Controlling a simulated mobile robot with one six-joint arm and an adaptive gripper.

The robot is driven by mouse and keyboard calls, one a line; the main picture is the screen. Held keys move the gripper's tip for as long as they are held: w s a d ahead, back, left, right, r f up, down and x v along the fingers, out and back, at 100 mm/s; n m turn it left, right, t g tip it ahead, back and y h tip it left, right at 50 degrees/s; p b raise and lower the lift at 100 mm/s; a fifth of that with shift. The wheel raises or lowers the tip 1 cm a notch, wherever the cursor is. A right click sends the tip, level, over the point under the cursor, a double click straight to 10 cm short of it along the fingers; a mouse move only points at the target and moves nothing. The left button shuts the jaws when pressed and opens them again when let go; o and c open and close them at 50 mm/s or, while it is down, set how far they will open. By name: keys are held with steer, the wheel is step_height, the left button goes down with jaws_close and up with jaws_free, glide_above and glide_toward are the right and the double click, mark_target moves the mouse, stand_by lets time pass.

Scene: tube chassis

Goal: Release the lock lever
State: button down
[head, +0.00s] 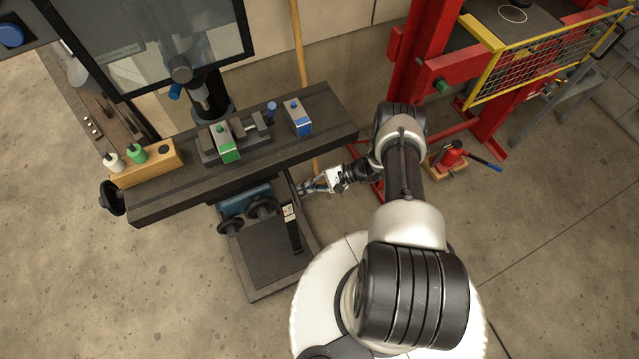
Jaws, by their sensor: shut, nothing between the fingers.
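My gripper (304,189) is at the right side of the machine's column, just below the table's front edge. Its fingers are shut and empty, pointing left. A dark upright bar with a pale label (289,212) is just below and left of the fingertips. It may be the lock lever, but the view is too small to be sure. I cannot tell whether the fingertips touch anything there.
The machine table (320,105) carries a vise (252,131), a green-topped block (227,155), a blue-topped block (298,118) and a wooden bottle rack (160,166). Handwheels (262,208) sit below. A red press frame (410,60) and red jack (450,155) stand right. Floor is clear at front left.

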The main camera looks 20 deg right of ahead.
steer(key=shift+s+a+r, duration=0.3)
steer(key=shift+s+r, duration=0.25)
steer(key=shift+r, duration=0.25)
steer(key=shift+s+a+r, duration=0.25)
steer(key=shift+s+r, duration=0.3)
steer(key=shift+r, duration=0.2)
